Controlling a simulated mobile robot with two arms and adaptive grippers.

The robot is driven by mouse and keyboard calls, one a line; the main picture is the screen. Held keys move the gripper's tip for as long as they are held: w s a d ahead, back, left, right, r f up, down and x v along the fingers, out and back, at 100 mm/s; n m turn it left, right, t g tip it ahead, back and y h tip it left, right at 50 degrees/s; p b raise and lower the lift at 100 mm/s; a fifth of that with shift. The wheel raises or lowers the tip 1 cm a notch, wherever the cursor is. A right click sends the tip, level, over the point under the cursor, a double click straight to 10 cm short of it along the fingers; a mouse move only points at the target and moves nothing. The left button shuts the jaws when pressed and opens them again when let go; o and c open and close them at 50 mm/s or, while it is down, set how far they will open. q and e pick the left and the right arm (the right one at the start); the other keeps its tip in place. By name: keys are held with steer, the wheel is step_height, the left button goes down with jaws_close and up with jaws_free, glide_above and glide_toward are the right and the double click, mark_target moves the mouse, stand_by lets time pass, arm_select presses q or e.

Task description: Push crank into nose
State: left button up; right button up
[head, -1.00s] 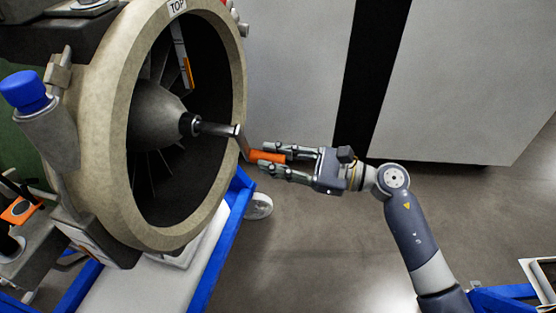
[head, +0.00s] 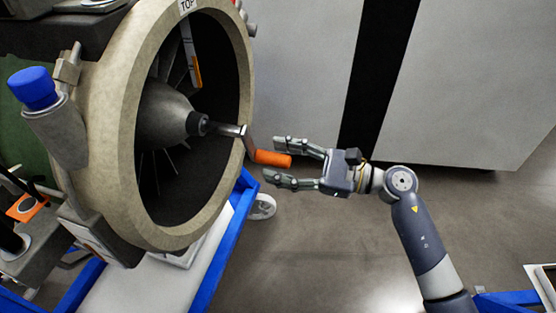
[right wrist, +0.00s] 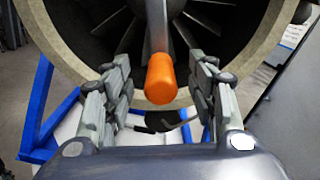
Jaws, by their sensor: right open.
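The crank has a metal shaft and an orange handle (head: 273,158). Its shaft (head: 228,130) runs into the dark hub on the nose cone (head: 165,115) of the turbine. The crank arm bends down to the handle, which sticks out to the right in front of the intake ring. In the right wrist view the orange handle (right wrist: 160,80) stands between the spread fingers (right wrist: 162,95), with gaps on both sides. My left gripper is not in view.
The turbine's beige intake ring (head: 116,130) surrounds the nose. A blue stand frame (head: 225,245) is below it. A blue-capped part (head: 32,88) is at the left. Grey cabinets (head: 470,80) stand behind; the floor between is open.

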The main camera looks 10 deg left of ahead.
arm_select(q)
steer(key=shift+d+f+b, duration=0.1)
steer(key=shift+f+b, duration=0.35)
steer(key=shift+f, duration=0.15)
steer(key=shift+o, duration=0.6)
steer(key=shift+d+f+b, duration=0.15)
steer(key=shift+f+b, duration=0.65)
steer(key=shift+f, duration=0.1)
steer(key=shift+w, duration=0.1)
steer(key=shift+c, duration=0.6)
arm_select(e)
steer(key=d, duration=0.3)
steer(key=s+d, duration=0.1)
steer(key=d, duration=0.2)
steer(key=shift+s+d, duration=0.1)
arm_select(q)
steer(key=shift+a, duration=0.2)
